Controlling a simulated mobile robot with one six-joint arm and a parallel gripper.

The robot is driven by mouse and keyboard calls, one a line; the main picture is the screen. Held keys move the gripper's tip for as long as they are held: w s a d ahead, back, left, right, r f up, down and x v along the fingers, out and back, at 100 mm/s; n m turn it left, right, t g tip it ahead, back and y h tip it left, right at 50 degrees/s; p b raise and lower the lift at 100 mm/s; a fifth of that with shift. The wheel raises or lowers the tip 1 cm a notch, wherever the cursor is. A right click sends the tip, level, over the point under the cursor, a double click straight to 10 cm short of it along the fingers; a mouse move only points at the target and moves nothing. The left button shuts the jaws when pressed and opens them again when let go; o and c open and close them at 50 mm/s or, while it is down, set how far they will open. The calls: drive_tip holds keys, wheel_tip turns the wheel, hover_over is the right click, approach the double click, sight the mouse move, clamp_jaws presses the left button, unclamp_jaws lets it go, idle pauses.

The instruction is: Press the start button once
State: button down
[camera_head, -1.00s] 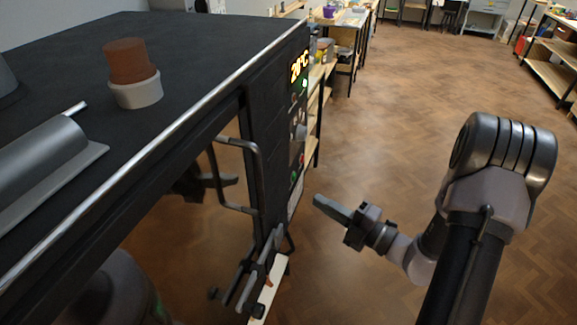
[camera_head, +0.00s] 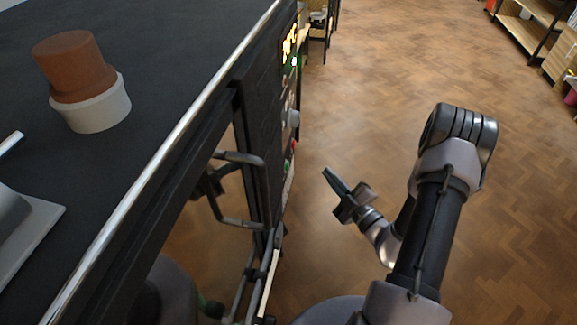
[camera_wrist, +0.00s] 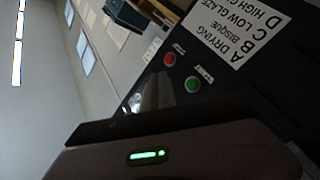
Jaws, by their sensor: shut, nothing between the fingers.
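The green button (camera_wrist: 192,84) shows in the wrist view on a dark control panel (camera_wrist: 222,88), with a small label beside it too blurred to read. A red button (camera_wrist: 169,59) sits near it on the same panel. In the head view the panel is seen edge-on on the kiln's front (camera_head: 262,130), and the buttons are small and hard to make out. My gripper (camera_head: 327,174) is shut and empty, to the right of the panel and apart from it, its fingers pointing up and left. In the wrist view my gripper (camera_wrist: 158,98) partly hides the panel.
A lit display (camera_head: 290,44) and a knob (camera_head: 292,117) are on the panel. A door handle (camera_head: 240,190) sticks out left of it.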

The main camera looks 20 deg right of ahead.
sight(287, 166)
drive_tip(key=w+a, duration=0.4)
drive_tip(key=a, duration=0.2)
drive_tip(key=shift+w+a, duration=0.15)
drive_tip(key=shift+a, duration=0.05)
idle(1.9)
drive_tip(key=shift+w+a, duration=0.25)
drive_tip(key=shift+a, duration=0.1)
drive_tip(key=shift+w+a, duration=0.25)
drive_tip(key=shift+a, duration=0.15)
idle(0.5)
drive_tip(key=shift+d, duration=0.15)
drive_tip(key=shift+s+d+p, duration=0.3)
drive_tip(key=shift+s+d, duration=0.2)
drive_tip(key=shift+d, duration=0.1)
